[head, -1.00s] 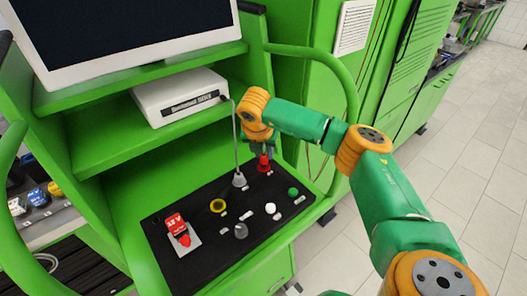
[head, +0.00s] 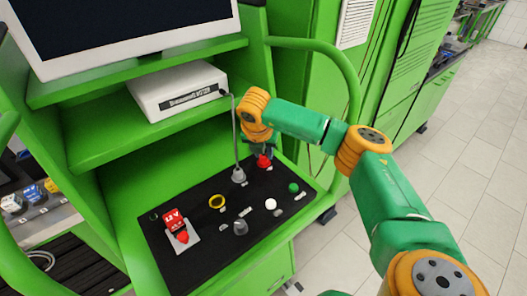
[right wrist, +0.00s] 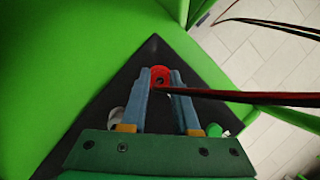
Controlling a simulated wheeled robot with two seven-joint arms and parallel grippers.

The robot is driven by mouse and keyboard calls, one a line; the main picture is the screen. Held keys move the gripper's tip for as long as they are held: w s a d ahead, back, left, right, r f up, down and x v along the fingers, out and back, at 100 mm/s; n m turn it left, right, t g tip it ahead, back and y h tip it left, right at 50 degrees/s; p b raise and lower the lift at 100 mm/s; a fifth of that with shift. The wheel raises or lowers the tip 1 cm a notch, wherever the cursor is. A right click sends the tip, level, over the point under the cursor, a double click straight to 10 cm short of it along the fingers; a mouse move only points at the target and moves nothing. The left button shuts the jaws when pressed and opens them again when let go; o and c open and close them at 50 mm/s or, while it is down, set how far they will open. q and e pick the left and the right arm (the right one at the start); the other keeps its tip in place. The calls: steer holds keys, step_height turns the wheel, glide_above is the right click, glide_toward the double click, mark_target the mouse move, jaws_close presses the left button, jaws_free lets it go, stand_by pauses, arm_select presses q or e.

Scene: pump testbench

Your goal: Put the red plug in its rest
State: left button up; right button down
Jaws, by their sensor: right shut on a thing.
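The red plug (head: 264,161) stands at the back right of the black panel (head: 205,262). My right gripper (head: 262,153) is above it, pointing down, with its fingertips around the plug's top. In the right wrist view, the red plug (right wrist: 160,76) shows as a round red top between the two blue-grey fingertips. My right gripper (right wrist: 160,73) is shut on it. The fingers and plug hide its rest, so I cannot tell how far the plug is seated. My left gripper is not in view.
A grey plug (head: 239,176) with an upright cable stands close left of the gripper. A dark red strand (right wrist: 250,97) crosses the right wrist view.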

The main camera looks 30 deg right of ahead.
steer(key=shift+c, duration=0.9)
jaws_free()
steer(key=shift+r+p, duration=2.75)
steer(key=shift+r, duration=1.3)
steer(key=shift+s+f, duration=0.1)
steer(key=shift+f, duration=0.05)
